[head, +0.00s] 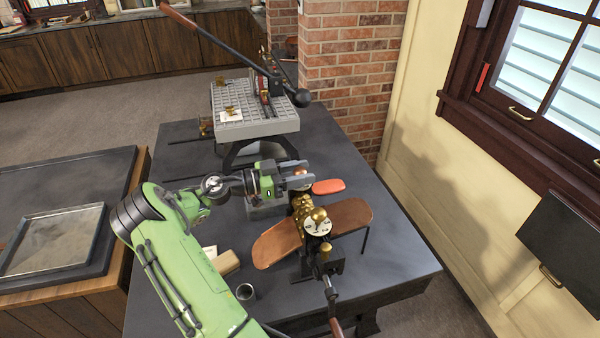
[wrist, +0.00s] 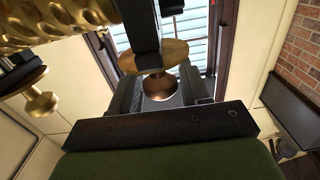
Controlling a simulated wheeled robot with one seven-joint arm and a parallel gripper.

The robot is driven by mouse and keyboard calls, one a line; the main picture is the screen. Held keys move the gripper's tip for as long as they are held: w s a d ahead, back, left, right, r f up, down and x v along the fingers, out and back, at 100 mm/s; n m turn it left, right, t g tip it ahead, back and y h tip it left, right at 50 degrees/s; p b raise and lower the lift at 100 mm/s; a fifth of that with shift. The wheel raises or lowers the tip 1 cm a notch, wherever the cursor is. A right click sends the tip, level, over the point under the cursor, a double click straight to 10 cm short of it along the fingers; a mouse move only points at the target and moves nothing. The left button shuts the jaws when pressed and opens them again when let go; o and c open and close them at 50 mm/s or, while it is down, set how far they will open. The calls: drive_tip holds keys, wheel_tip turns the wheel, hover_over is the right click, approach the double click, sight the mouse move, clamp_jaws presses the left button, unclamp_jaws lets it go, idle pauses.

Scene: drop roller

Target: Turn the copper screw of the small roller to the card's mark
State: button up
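The small roller (head: 303,208) stands on the dark table, with brass patterned rolls and copper-coloured side wings. A white dial (head: 317,228) with dark marks sits under a brass knob at its near end. The copper screw's round head (wrist: 160,88) shows in the wrist view below a brass disc (wrist: 153,56). My gripper (head: 298,178) is at the roller's far end, with its fingers (wrist: 160,92) on either side of the copper head. Whether they press on it is unclear. The copper screw's dial is not readable. A small white card (head: 210,252) lies left of the roller; its mark is too small to read.
A grey slotted stand (head: 255,122) with a long lever is behind. The table's right side is clear.

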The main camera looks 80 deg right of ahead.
drive_tip(key=c, duration=0.6)
drive_tip(key=shift+c, duration=0.2)
